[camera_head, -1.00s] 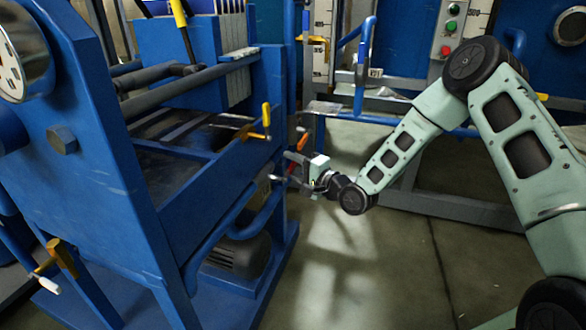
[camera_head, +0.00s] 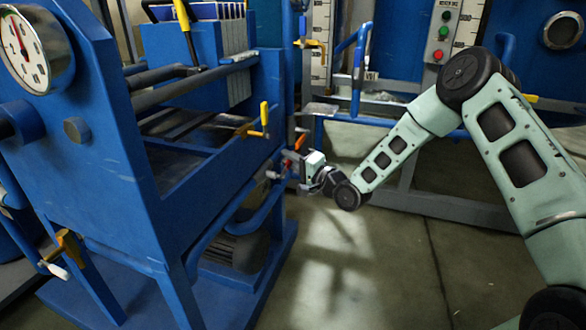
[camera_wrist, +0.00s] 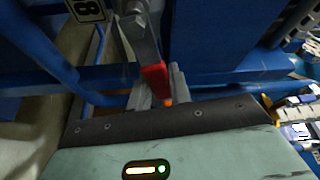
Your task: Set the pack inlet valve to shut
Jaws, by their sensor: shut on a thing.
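My gripper (camera_head: 286,171) is at the right end of the blue press frame, low beside its pipework. In the wrist view its fingers (camera_wrist: 160,88) are closed around a lever with a red end (camera_wrist: 153,78) and a grey metal shank (camera_wrist: 141,40). In the head view only a small red part of this lever (camera_head: 287,163) shows at the fingertips. No label names it as the pack inlet valve. The valve body is mostly hidden in the head view.
An orange lever (camera_head: 300,142) is just above my gripper, and a yellow-handled valve (camera_head: 263,119) is higher on the blue frame (camera_head: 215,170). Another yellow-handled valve (camera_head: 68,250) is at lower left. A grey rail (camera_head: 450,203) runs behind my arm. The floor (camera_head: 370,265) at centre is clear.

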